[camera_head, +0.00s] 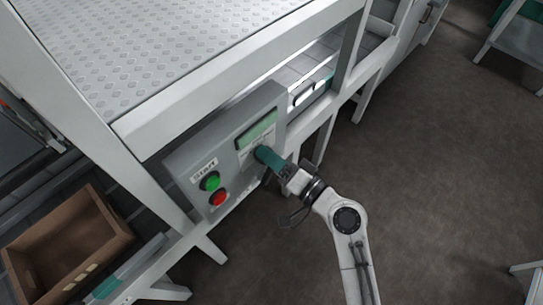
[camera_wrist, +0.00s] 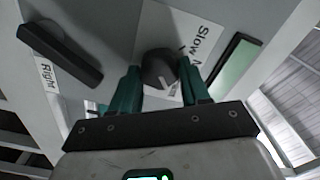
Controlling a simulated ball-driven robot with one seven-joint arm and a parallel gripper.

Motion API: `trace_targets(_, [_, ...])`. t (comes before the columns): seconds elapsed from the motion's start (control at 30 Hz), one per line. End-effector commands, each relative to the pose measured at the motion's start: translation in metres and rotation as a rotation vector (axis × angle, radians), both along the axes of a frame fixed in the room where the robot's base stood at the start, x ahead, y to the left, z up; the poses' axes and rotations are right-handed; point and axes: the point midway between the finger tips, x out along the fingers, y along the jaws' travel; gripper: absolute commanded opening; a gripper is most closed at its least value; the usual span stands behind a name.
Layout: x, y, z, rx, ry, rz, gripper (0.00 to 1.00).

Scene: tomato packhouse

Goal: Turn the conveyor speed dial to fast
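The dark round speed dial (camera_wrist: 158,68) is near the top middle of the wrist view, on a white label (camera_wrist: 196,38) that reads "Slow" and the start of another word. A pale pointer mark shows on the dial's face. My gripper (camera_wrist: 159,68) has its two teal fingers apart, one on each side of the dial. I cannot tell whether they touch it. In the head view my gripper (camera_head: 262,153) is up against the grey control panel (camera_head: 180,157), below the display, and hides the dial.
The panel has a green button (camera_head: 210,181), a red button (camera_head: 218,198) and a green display (camera_head: 257,131). A black bar-shaped handle (camera_wrist: 60,52) beside a "Right" label sits left of my fingers. A brown crate (camera_head: 112,222) stands at lower left.

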Motion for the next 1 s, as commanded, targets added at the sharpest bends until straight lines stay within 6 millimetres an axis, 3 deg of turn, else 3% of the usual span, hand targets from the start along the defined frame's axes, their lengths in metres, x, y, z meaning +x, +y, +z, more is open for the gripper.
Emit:
trace_targets(0.23, [0.0, 0.0, 0.0, -0.001, -0.001, 0.0, 0.69])
trace_targets(0.57, [-0.004, -0.005, -0.001, -0.002, 0.0, 0.0, 0.69])
trace_targets(1.0, [-0.051, -0.066, -0.002, -0.002, 0.001, -0.002, 0.69])
